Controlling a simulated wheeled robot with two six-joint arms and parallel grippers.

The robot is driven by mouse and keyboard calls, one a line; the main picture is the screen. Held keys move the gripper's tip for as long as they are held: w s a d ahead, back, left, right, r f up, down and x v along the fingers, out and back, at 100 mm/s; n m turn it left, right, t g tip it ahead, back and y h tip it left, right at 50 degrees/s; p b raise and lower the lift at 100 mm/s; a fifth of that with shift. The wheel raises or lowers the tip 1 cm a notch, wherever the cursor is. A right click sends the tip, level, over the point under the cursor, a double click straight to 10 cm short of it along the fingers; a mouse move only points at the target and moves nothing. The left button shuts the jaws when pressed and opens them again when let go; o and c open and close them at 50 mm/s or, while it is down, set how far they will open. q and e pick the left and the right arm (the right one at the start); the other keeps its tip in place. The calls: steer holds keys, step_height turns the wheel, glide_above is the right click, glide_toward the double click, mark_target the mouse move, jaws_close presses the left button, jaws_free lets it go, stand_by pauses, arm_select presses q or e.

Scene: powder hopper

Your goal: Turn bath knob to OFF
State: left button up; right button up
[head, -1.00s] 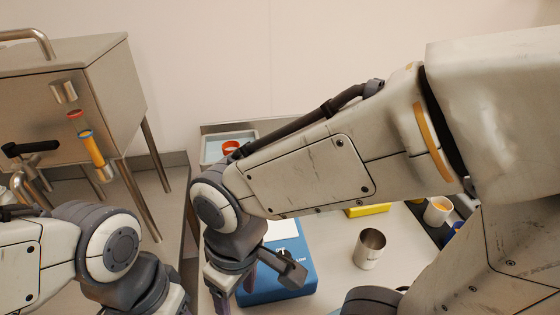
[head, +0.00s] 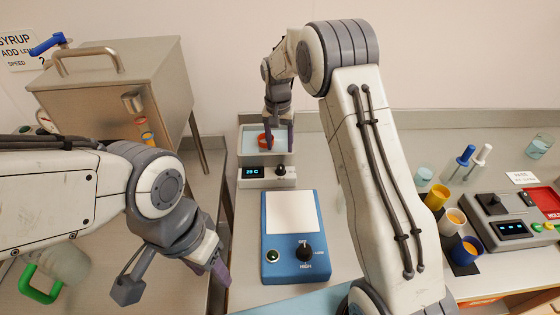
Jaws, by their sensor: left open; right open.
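The bath (head: 249,139) is a shallow tray of pale blue liquid with a red ring-shaped object (head: 265,141) in it. Its front panel has a display reading about 26 C and a small black bath knob (head: 281,170). The knob's exact setting is too small to read. My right gripper (head: 279,143) is open, pointing down over the bath, behind the knob and apart from it. Its fingers partly cover the liquid and the red object. My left gripper (head: 209,268) is open and empty, low at the left of the blue device.
A blue device (head: 290,232) with a white plate and a black knob stands in front of the bath. A steel hopper (head: 165,90) is at the left. Colored cups (head: 436,197) and a control box (head: 510,228) stand at the right.

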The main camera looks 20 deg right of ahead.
mark_target(280, 167)
step_height(280, 167, down, 9)
steer(key=shift+s+p, duration=0.1)
steer(key=shift+p, duration=1.15)
jaws_close()
